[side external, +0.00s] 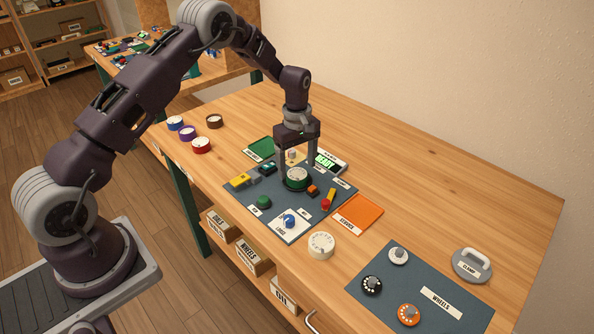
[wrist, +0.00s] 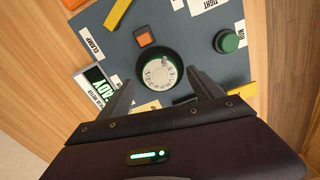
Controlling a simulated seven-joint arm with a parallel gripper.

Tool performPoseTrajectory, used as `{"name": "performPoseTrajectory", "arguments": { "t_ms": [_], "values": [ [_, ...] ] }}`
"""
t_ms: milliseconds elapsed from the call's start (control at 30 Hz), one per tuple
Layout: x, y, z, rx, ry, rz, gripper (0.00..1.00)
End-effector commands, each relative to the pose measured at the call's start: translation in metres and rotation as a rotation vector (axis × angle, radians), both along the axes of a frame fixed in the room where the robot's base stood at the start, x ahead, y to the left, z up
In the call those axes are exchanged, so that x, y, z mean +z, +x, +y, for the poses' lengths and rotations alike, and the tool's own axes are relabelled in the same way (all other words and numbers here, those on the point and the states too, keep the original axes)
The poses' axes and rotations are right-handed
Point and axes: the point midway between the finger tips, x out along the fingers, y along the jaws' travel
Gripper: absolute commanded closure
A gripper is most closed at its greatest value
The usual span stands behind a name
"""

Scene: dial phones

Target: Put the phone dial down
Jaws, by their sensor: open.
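A cream phone dial (side external: 297,173) with a ring of marks sits on a dark round base (side external: 297,185) on the blue-grey mat (side external: 228,208). In the wrist view the dial (wrist: 160,73) lies face up within the dark base (wrist: 172,56). My gripper (side external: 297,175) points down over it, with its fingers open on either side of the base. In the wrist view my gripper (wrist: 160,77) shows two dark fingers spread apart, with the dial between their tips. Whether either finger touches the base is unclear.
A display reading READY (side external: 325,162) stands close behind my gripper. An orange square (side external: 312,190), a red-knobbed yellow lever (side external: 328,199) and a green button (side external: 263,202) are nearby. A cream disc (side external: 321,245) lies near the front edge; a wheels mat (side external: 463,307) lies right. The back right is clear.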

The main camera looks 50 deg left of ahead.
Motion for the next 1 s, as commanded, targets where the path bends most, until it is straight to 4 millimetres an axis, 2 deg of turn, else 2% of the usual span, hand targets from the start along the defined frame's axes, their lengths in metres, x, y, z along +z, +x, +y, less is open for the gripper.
{"name": "performPoseTrajectory", "arguments": {
  "t_ms": [100,300,400,600,667,700,767,800,867,900,967,1000],
  "values": [
    [0.036,0.001,0.000,-0.002,0.001,-0.005,0.25],
    [0.082,0.000,0.000,0.000,0.000,-0.003,0.25],
    [0.094,0.000,0.000,0.000,0.001,-0.002,0.25],
    [0.100,-0.001,-0.001,-0.003,0.000,0.000,0.25],
    [0.111,-0.003,-0.003,-0.026,-0.001,-0.013,0.25],
    [0.126,-0.008,-0.007,-0.061,0.000,-0.028,0.25],
    [0.160,-0.022,-0.017,-0.146,0.002,-0.066,0.25],
    [0.187,-0.037,-0.024,-0.221,0.007,-0.095,0.25],
    [0.226,-0.067,-0.037,-0.352,0.020,-0.142,0.25],
    [0.248,-0.091,-0.047,-0.444,0.032,-0.174,0.25],
    [0.276,-0.130,-0.060,-0.587,0.059,-0.222,0.25],
    [0.291,-0.158,-0.067,-0.685,0.083,-0.255,0.25]
  ]
}}
